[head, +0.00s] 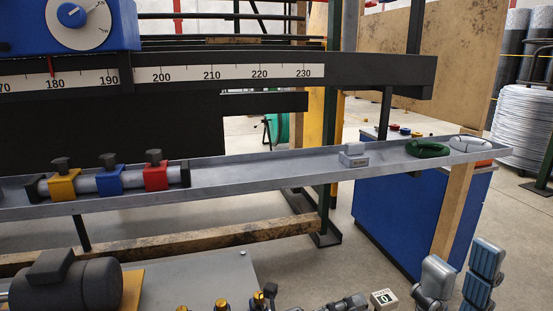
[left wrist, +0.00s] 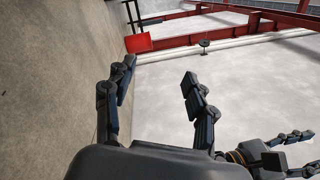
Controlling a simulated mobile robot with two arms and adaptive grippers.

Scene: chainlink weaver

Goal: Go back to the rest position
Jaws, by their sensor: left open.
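My left gripper (head: 345,302) shows only partly at the bottom edge of the head view, dark and low. In the left wrist view my left gripper (left wrist: 157,75) has its two jointed dark fingers spread wide, with nothing between them.
A motor (head: 68,283) sits lower left. A blue cabinet (head: 400,215) and wooden post (head: 452,210) stand right.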

